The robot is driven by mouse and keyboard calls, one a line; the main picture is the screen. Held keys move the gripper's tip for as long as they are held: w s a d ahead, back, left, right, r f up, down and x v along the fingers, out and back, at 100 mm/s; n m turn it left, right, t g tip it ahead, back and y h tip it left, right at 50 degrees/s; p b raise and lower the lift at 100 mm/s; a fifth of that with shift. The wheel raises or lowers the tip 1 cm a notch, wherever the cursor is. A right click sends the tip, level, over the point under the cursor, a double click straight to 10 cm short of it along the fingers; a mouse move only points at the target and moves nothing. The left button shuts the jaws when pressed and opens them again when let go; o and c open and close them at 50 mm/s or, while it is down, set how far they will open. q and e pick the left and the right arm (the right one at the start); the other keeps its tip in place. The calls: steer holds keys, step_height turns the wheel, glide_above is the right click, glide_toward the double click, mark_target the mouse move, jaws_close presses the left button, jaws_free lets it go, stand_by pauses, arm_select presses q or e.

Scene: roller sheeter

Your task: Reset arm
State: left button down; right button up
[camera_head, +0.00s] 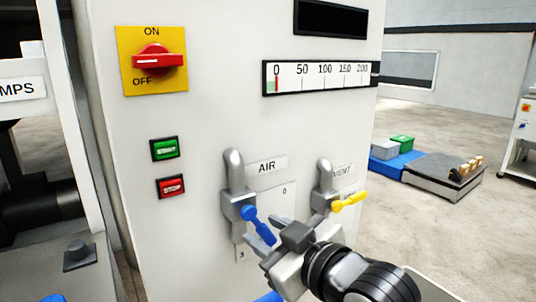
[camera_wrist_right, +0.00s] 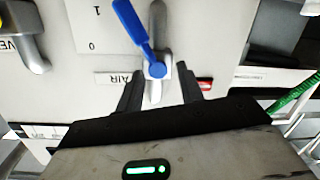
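My right gripper (camera_head: 266,240) is in front of the machine's lower panel, close to the blue AIR valve handle (camera_head: 260,224). In the right wrist view its two dark fingers (camera_wrist_right: 160,90) stand apart, with the grey valve body (camera_wrist_right: 156,72) showing in the gap. The blue handle (camera_wrist_right: 134,24) reaches up and left beyond the fingers there. In the head view this handle slants down to the right. I see no object held; whether a finger touches the valve I cannot tell. My left gripper is not in view.
The VENT valve with its yellow handle (camera_head: 350,201) is right of my right gripper. Green START (camera_head: 165,149) and red STOP (camera_head: 171,187) buttons and a red rotary switch (camera_head: 158,59) are on the panel. A blue-and-grey pallet (camera_head: 405,165) lies on open floor behind right.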

steer(key=s+d+f+m+h, duration=0.2)
steer(key=d+f+m, duration=0.1)
steer(key=f, duration=0.5)
steer(key=s+d+f+m+h, duration=0.15)
steer(key=d+f, duration=0.25)
steer(key=f, duration=0.5)
steer(key=s+d+f+m+g+h, duration=0.1)
steer(key=s+d+f+m, duration=0.1)
steer(key=s+f, duration=0.4)
steer(key=s+d+f+m+g+h+p, duration=0.1)
steer(key=s+d+f+m, duration=0.1)
steer(key=s+d+f, duration=0.2)
steer(key=s+f, duration=0.2)
steer(key=s, duration=0.1)
steer(key=shift+d+f+h, duration=0.15)
steer(key=shift+d+h, duration=0.15)
steer(key=shift+h, duration=0.05)
